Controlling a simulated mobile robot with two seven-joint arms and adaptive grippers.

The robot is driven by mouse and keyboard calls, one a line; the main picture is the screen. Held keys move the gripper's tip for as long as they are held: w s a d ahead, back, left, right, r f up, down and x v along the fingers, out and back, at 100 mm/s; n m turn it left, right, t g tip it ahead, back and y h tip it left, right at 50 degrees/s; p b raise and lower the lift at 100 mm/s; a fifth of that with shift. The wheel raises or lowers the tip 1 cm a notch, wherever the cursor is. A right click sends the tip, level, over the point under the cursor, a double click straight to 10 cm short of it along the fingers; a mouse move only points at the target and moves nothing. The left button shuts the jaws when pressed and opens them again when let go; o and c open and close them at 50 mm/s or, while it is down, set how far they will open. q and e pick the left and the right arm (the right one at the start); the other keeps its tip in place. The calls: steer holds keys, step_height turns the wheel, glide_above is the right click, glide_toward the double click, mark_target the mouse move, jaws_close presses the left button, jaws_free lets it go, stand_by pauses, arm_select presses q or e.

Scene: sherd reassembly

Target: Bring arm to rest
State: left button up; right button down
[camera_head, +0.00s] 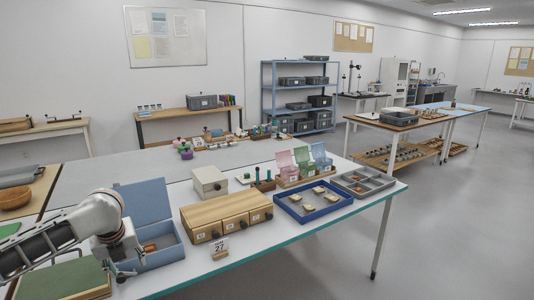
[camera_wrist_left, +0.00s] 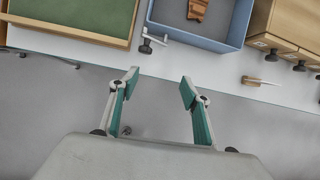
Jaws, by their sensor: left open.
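My left arm comes in from the left in the head view. My left gripper (camera_head: 118,271) is at the front edge of the white table, close to the near side of an open blue box (camera_head: 163,258). In the left wrist view the same gripper (camera_wrist_left: 159,88) has its two green-padded fingers apart with nothing between them. It points at the table edge, over the grey floor. A reddish-brown sherd (camera_wrist_left: 197,9) lies inside the blue box, clear of the fingers. My right gripper is in neither view.
A green board with a wooden frame (camera_wrist_left: 75,20) lies left of the box. A wooden drawer unit (camera_head: 228,213) stands right of it, with a number 27 card (camera_head: 220,246) in front. A blue tray (camera_head: 313,203) holds several pale pieces. Open floor lies before the table.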

arm_select(q)
steer(key=s+d+f+n+t+h, duration=0.1)
steer(key=s+d+f+n+h, duration=0.3)
steer(key=d+f, duration=0.75)
steer(key=s+d+f+n+t+h, duration=0.1)
steer(key=s+d+f+n+h, duration=0.2)
steer(key=s+d+f+n, duration=0.65)
steer(key=s+a+f+n+t+y, duration=0.1)
steer(key=s+f+n+t, duration=0.1)
steer(key=s+n, duration=0.3)
steer(key=s+a+f+n+t+y, duration=0.1)
steer(key=s+f+n+t, duration=0.1)
steer(key=s+n, duration=0.4)
steer(key=s+f, duration=0.1)
steer(key=s, duration=0.4)
steer(key=shift+f, duration=0.3)
steer(key=shift+s, duration=0.1)
